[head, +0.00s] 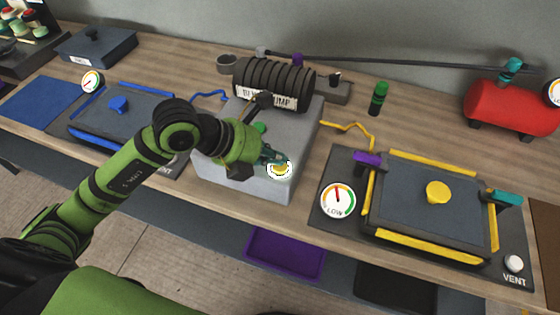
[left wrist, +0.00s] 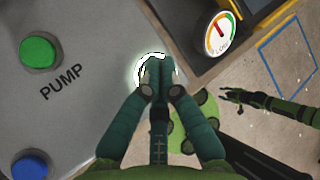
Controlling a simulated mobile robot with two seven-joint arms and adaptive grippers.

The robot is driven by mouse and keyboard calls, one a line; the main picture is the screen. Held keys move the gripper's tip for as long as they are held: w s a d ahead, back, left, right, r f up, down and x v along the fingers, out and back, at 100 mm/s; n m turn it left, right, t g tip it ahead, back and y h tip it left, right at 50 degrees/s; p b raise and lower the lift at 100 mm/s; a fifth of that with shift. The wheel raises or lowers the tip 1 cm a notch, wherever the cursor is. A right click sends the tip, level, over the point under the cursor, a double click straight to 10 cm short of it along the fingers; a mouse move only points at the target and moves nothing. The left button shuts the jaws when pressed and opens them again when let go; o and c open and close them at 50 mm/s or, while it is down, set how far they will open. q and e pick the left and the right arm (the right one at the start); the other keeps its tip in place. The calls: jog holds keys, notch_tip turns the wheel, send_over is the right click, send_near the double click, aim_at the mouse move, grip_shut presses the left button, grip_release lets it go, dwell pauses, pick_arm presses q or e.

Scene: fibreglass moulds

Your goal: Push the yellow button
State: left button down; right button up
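The yellow button (head: 280,170) is on the top of the grey pump box (head: 240,180), near its front right corner, with a bright white ring around it. My left gripper (head: 273,157) is at the button, its fingertips over the button's back edge. In the left wrist view the left gripper's fingers (left wrist: 156,68) are together with nothing between them. They hide the button there, and only the white ring shows around the tips. I cannot tell whether the button is pressed down. What looks like my right gripper (left wrist: 238,97) hangs away from the bench, small and dark.
A green button (left wrist: 38,52) and a blue button (left wrist: 30,166) are on the same box. The black ribbed pump (head: 272,84) stands behind. A gauge (head: 338,199) and a yellow-clamped mould (head: 430,205) lie to the right. A purple tray (head: 284,254) is below the front edge.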

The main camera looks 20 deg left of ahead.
aim_at(275, 166)
pick_arm(q)
notch_tip(275, 166, up, 6)
jog(key=p, duration=0.4)
jog(key=shift+r+p, duration=0.15)
jog(key=shift+p, duration=0.15)
dwell(0.4)
